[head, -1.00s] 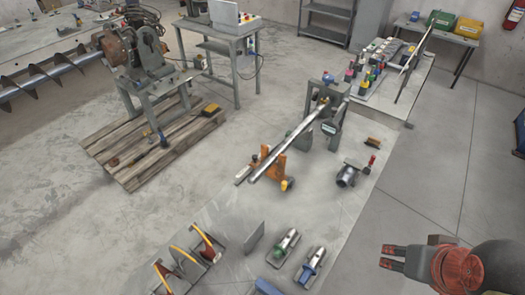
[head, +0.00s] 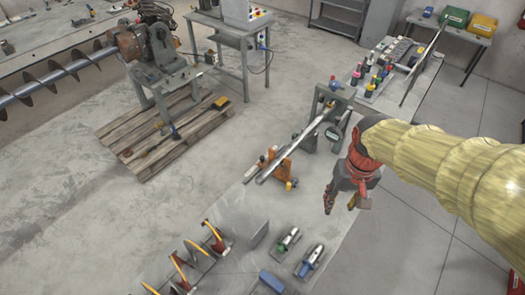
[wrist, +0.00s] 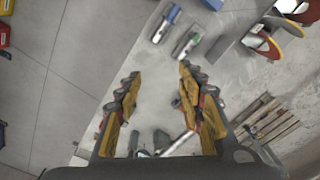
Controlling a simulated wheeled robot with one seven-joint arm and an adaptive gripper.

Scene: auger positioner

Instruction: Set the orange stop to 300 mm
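The orange stop (head: 273,166) sits on a metal rail with a silver bar (head: 300,145) in the middle of the head view. A small grey-green digital readout (head: 336,136) is at the rail's far end. My gripper (head: 340,205) is to the right of the stop and apart from it, fingers pointing down. In the wrist view my gripper (wrist: 156,95) has its two yellow fingers spread wide with nothing between them. The orange stop cannot be made out in the wrist view, where my gripper hides part of the bench.
Two clamp-like tools, one green (head: 288,240) and one blue (head: 311,260), lie at the near end of the bench. An auger machine (head: 165,60) stands on a pallet at left. The floor at right is clear.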

